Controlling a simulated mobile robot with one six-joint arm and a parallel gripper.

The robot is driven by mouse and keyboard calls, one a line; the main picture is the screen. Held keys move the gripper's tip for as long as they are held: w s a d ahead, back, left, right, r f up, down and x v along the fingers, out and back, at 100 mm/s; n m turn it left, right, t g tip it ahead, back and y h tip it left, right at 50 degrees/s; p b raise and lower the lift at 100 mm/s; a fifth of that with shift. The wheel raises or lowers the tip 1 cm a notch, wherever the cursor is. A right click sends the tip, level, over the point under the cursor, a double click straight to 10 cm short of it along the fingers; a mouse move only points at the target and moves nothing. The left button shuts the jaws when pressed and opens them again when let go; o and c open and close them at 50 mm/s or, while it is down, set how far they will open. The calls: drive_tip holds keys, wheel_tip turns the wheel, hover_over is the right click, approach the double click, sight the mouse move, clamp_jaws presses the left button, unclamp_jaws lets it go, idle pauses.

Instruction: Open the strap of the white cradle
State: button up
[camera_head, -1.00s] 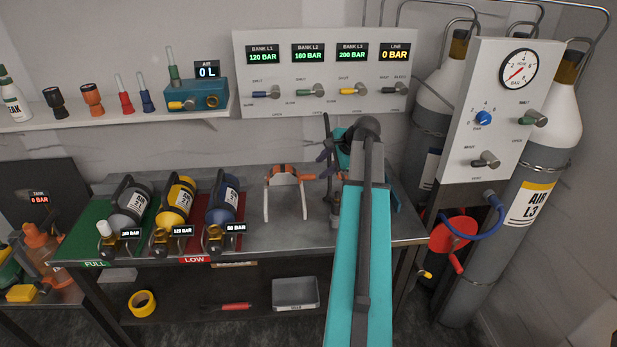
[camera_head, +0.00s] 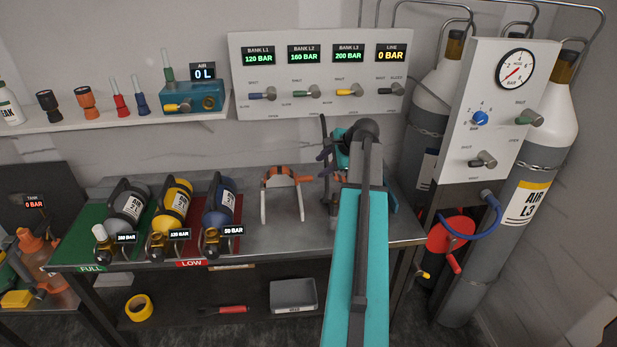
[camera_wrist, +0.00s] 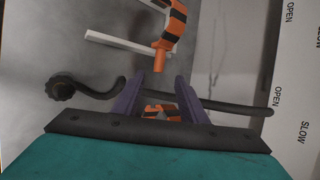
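The white cradle (camera_head: 264,208) stands on the steel bench, right of the cylinders. Its orange-and-black strap (camera_head: 285,171) arches over its top; whether its end is fastened cannot be told. In the wrist view, the strap (camera_wrist: 177,24) and white cradle bars (camera_wrist: 116,41) are at the top, beyond the fingertips. My gripper (camera_head: 325,152) is right of the white cradle, partly hidden by my arm. In the wrist view, the purple fingers of my gripper (camera_wrist: 161,92) are apart, clear of the white cradle's strap. Another orange-and-black piece (camera_wrist: 160,111) shows between the fingers.
A dark bar with a knob (camera_wrist: 62,88) crosses the wrist view near the fingers. Grey, yellow (camera_head: 173,203) and blue cylinders lie left of the cradle. A valve panel (camera_head: 310,105) is on the wall behind. Bare bench lies before the cradle.

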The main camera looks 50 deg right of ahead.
sight(307, 177)
drive_tip(key=p+x, duration=0.2)
drive_tip(key=x, duration=0.9)
drive_tip(key=shift+w+f, duration=0.1)
drive_tip(key=shift+f, duration=0.05)
clamp_jaws()
drive_tip(key=shift+a, duration=0.35)
drive_tip(key=shift+d, duration=0.35)
